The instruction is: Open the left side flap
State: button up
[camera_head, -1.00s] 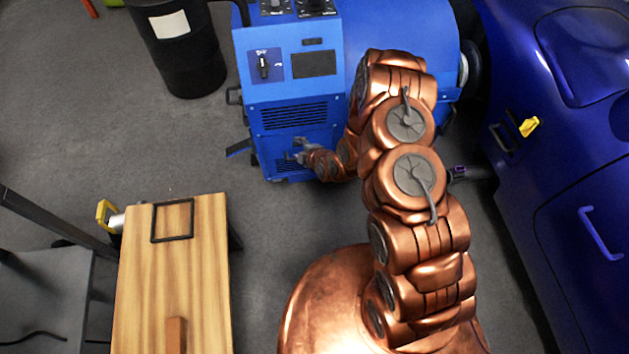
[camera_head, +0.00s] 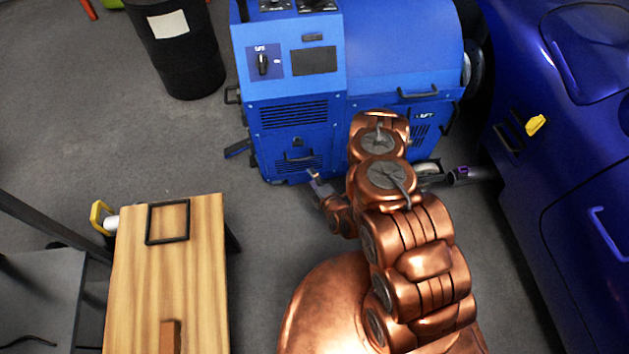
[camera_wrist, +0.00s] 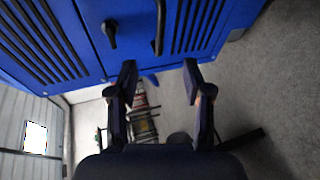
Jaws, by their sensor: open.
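The blue dynamometer cabinet (camera_head: 340,75) stands ahead. Its lower front panel has a small dark latch knob (camera_head: 298,142) and a bar handle (camera_head: 300,157); the panel looks flush. In the wrist view the knob (camera_wrist: 110,35) and handle (camera_wrist: 160,25) sit between two vent grilles. Another bar handle (camera_head: 418,93) is on the right part of the cabinet, above a small white label. I cannot tell which panel is the left side flap. My gripper (camera_head: 313,176) is open and empty, just in front of and below the lower handle. Its spread fingers (camera_wrist: 159,73) point at the panel, apart from it.
A blue car (camera_head: 570,150) stands close on the right. A wooden-topped bench (camera_head: 190,270) with a dark frame (camera_head: 168,221) is at the lower left. A black bin (camera_head: 178,55) stands behind at left. Grey floor is free between bench and cabinet.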

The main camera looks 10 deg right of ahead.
jog(key=b+x, duration=1.1)
jog(key=b, duration=0.1)
jog(key=shift+w+b, duration=0.2)
jog(key=shift+b, duration=0.1)
jog(key=shift+a+f, duration=0.15)
jog(key=shift+c, duration=0.3)
grip_shut()
